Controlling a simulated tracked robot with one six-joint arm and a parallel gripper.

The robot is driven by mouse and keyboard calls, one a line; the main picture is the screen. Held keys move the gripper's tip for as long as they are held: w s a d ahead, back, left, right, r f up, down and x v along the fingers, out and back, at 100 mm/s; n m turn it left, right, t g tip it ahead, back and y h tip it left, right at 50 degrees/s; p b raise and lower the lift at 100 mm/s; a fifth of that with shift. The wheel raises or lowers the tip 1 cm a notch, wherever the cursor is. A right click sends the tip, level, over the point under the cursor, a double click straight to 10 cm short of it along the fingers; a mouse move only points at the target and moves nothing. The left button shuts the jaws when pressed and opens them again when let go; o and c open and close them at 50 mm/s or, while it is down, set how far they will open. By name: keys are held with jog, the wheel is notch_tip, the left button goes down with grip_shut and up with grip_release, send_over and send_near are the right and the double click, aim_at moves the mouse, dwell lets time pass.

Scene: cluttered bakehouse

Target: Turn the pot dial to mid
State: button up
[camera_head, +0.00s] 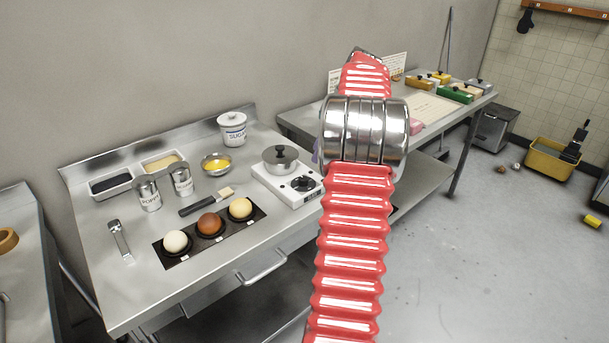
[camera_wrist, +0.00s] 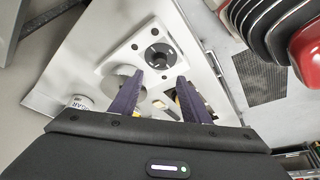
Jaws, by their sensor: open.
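The pot (camera_head: 280,157) is metal with a dark lid knob and sits on a white hot-plate unit (camera_head: 268,178) on the left steel table. The black round dial (camera_head: 303,184) is on the unit's front part, with a small label before it. In the wrist view the dial (camera_wrist: 158,57) lies just beyond the fingertips, and the pot (camera_wrist: 118,82) is to its lower left, partly hidden by a finger. The dial's setting is too small to read. My gripper (camera_wrist: 160,79) is open and empty, with its purple fingers apart. In the head view my red arm hides most of it.
Another table (camera_head: 440,125) with coloured boxes is behind right.

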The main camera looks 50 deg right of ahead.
aim_at(303, 178)
jog(key=x, duration=1)
jog(key=shift+w+f, duration=0.1)
jog(key=shift+f, duration=0.15)
jog(key=shift+a, duration=0.1)
jog(key=c, duration=1.1)
